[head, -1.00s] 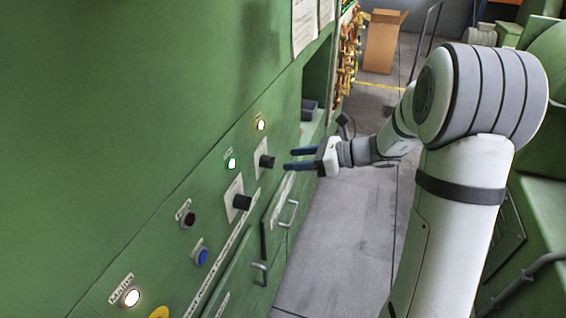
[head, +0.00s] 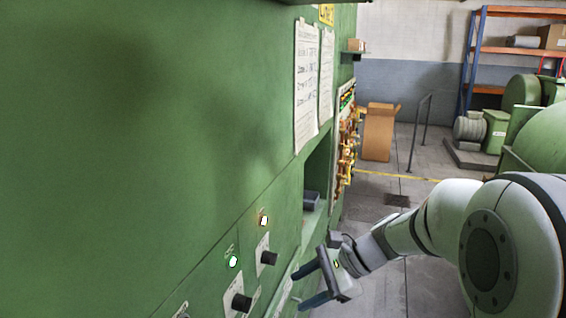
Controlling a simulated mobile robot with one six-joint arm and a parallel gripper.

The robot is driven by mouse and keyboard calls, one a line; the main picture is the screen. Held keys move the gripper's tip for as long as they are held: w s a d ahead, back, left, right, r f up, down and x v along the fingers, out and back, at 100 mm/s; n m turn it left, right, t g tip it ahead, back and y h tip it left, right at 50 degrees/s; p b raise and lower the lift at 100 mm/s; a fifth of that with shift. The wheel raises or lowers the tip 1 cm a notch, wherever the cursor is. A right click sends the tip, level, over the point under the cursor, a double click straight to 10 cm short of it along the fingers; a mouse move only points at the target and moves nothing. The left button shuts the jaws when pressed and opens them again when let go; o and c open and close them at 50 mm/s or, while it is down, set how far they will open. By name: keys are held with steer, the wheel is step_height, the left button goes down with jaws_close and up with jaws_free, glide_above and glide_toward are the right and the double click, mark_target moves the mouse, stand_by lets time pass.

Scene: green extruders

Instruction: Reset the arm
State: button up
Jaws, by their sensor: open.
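My gripper (head: 308,285) is in the lower middle of the head view, with its two dark blue fingers spread apart and nothing between them. It points left toward the green machine panel (head: 130,150). Two black knobs on pale plates, the upper knob (head: 268,258) and the lower knob (head: 241,302), sit on the panel left of the fingers. The fingers appear apart from both knobs. My arm reaches in from the lower right.
A lit white-green button (head: 233,262) and a lit amber-white button (head: 263,220) are on the panel. A recess holds a dark box (head: 311,200). Paper sheets (head: 307,85) hang above. A cardboard box (head: 379,132) stands on the floor behind. Open floor lies right of the panel.

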steer(key=s+d+n+t+h, duration=0.2)
steer(key=s+d+n+h, duration=0.7)
steer(key=s+n, duration=0.5)
steer(key=shift+d+t+h+b, duration=0.3)
steer(key=shift+d+h+b, duration=0.05)
steer(key=shift+d+h, duration=0.05)
steer(key=shift+s+r, duration=0.1)
